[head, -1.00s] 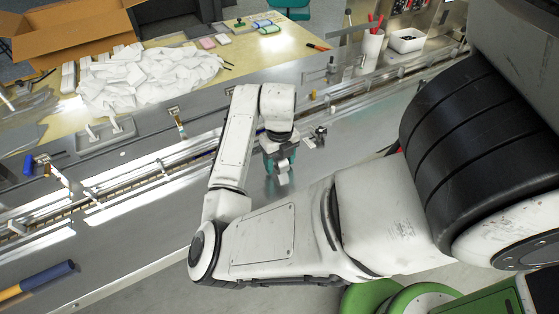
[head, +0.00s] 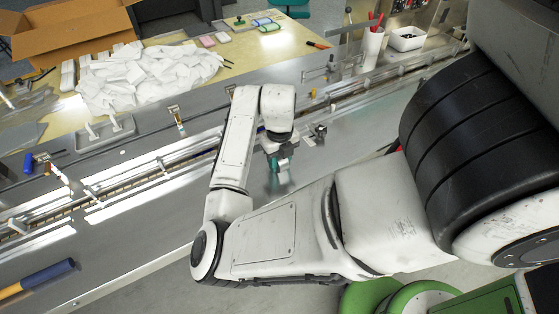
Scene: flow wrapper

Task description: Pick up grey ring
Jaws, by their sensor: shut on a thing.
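My gripper (head: 280,168) hangs from my bent white arm over the metal bed of the machine, right of the middle of the head view. Its teal fingers are shut on a small grey piece (head: 281,163), which I take to be the grey ring. The fingers and wrist hide most of it, so its round shape cannot be made out. I cannot tell whether it is clear of the metal surface below.
A guide rail (head: 165,170) crosses the bed. Behind are a heap of white packets (head: 140,75), a cardboard box (head: 75,35) and a white cup (head: 372,48). The bed right of my gripper is bare.

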